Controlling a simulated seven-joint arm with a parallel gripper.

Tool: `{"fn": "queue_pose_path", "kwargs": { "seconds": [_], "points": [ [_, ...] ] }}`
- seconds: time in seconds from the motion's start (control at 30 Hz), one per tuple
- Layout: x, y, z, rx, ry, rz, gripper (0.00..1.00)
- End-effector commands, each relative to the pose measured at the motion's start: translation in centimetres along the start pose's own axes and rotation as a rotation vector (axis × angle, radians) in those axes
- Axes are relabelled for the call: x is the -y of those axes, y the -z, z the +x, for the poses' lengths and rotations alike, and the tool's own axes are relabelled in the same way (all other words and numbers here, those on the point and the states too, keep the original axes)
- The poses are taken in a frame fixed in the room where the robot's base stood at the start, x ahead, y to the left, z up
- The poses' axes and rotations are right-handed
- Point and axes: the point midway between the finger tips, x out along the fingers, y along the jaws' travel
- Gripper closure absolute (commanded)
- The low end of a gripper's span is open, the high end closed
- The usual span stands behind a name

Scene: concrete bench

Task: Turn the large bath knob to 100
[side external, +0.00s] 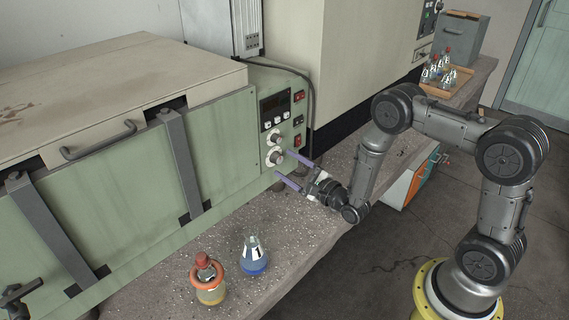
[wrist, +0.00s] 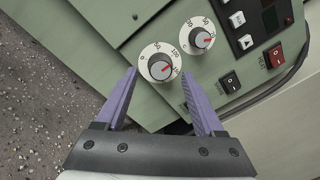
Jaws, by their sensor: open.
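The large bath knob (wrist: 160,68) is a grey knob on a white numbered dial on the green bath's control panel. Its red mark points to the right in the wrist view, toward the upper numbers; the exact reading is too small to tell. In the side view it is the lower of two knobs (side external: 275,157). My gripper (wrist: 159,73) is open, its two purple fingers on either side of the knob in the wrist view. In the side view the fingertips (side external: 283,164) are close to the panel; I cannot tell whether they touch the knob.
A smaller dial (wrist: 202,40) sits beside the large one. A display (side external: 275,108) and red and black switches are nearby. A red-capped flask with an orange ring (side external: 208,280) and a blue flask (side external: 254,256) stand on the bench in front of the bath.

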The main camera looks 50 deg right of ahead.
Motion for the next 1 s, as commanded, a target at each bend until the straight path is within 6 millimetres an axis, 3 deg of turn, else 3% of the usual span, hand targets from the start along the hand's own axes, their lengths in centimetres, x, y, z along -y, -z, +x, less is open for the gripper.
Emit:
{"fn": "queue_pose_path", "kwargs": {
  "seconds": [0.3, 0.5, 0.7, 1.0],
  "points": [
    [0.0, 0.0, -6.9, -0.003, 0.0, 0.001, 0.3],
    [0.0, 0.1, -10.3, -0.004, 0.0, 0.0, 0.3],
    [0.0, 0.0, -11.8, -0.001, 0.001, 0.001, 0.3],
    [0.0, 0.0, -11.9, -0.001, 0.0, 0.0, 0.3]
  ]
}}
